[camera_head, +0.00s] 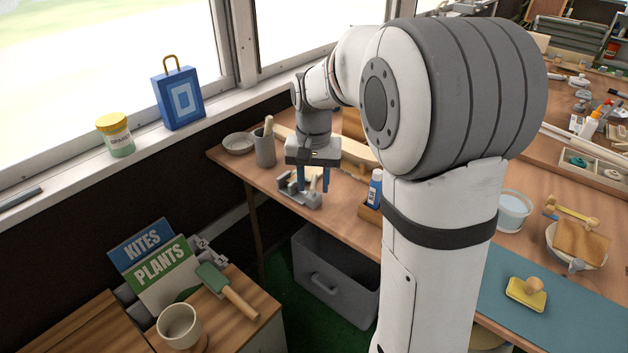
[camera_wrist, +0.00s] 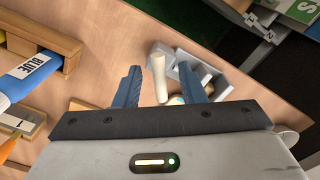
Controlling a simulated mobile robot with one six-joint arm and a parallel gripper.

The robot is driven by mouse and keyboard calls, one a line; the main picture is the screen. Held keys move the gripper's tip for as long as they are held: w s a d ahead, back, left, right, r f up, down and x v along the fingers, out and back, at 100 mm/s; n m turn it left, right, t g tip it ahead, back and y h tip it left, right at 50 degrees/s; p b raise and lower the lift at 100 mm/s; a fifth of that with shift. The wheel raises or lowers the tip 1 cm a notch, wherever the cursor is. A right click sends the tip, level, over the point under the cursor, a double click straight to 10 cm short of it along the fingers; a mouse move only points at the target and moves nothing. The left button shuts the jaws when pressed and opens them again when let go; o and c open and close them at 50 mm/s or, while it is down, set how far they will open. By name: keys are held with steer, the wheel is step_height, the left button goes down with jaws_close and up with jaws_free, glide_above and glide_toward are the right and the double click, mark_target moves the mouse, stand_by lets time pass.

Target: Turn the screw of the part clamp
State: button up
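The part clamp (camera_head: 302,198) is a small grey metal fixture on the wooden workbench, below my gripper (camera_head: 314,184). In the wrist view its grey body (camera_wrist: 224,88) shows behind and right of my right-hand finger. A pale cylindrical piece (camera_wrist: 159,76) points up the picture between my two blue fingers; I cannot tell whether it is the clamp's screw or a held part. My gripper (camera_wrist: 160,86) is open, fingers spread, with visible gaps to the pale piece. The lower part of the clamp is hidden by my fingers and palm.
A grey cup (camera_head: 265,150) with a wooden-handled tool and a shallow dish (camera_head: 238,143) stand left of the clamp. A blue bottle (camera_head: 375,188) is to the right, in a wooden holder; it also shows in the wrist view (camera_wrist: 26,76). The bench edge is close in front.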

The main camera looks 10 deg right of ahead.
mark_target(314, 181)
step_height(314, 181, up, 8)
steer(key=shift+f+p, duration=0.2)
steer(key=shift+p, duration=0.8)
